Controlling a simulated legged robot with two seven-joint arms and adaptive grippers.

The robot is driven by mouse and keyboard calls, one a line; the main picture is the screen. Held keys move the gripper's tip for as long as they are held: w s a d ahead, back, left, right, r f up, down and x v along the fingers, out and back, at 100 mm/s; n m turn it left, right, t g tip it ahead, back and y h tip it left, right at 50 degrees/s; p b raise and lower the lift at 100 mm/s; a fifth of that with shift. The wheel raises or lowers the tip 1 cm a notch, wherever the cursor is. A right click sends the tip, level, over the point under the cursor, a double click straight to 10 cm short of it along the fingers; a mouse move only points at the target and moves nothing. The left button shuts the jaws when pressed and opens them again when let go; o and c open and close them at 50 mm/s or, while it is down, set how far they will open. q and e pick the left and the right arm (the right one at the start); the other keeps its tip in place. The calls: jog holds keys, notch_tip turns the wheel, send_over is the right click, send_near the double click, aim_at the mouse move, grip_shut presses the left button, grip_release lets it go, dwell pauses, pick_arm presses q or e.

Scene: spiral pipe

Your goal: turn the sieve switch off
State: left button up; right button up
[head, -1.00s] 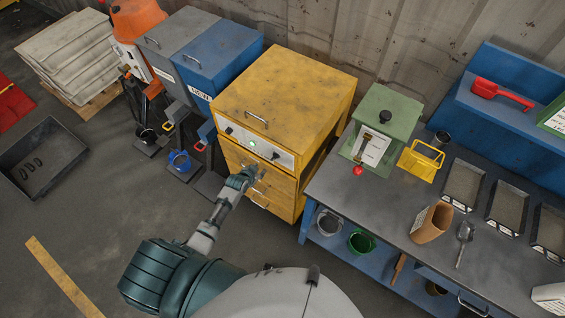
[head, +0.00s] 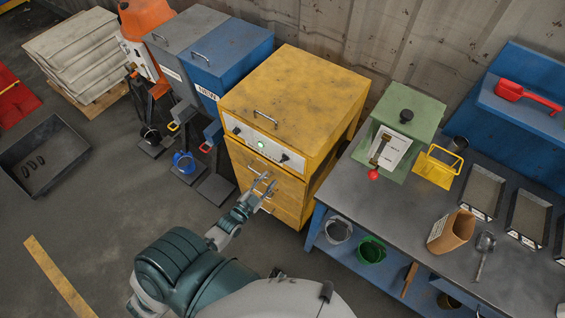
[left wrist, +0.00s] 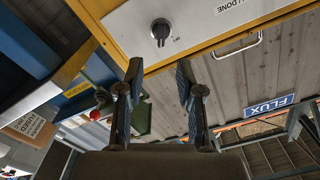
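The yellow cabinet (head: 297,90) has a pale control panel (head: 268,150) on its front. The panel has a black left knob (head: 237,130), a lit green lamp (head: 261,144) and a black right knob (head: 284,157). I cannot tell which knob is the sieve switch. My left gripper (head: 263,188) is open and empty in front of the drawers, just below the panel. In the left wrist view a black knob (left wrist: 160,29) lies beyond and between the spread fingertips of the left gripper (left wrist: 158,72), apart from them. My right gripper is out of view.
Drawer handles are near the left gripper. A blue workbench (head: 395,195) stands right of the cabinet, holding a green box (head: 410,112) with a red-tipped lever. Blue and grey bins (head: 222,60) stand to the left.

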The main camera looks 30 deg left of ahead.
aim_at(282, 162)
pick_arm(q)
jog(key=w, duration=0.8)
jog(key=shift+w+f, duration=0.1)
jog(key=shift+w, duration=0.2)
jog(key=shift+w+d, duration=0.3)
jog(key=shift+w, duration=0.25)
grip_shut()
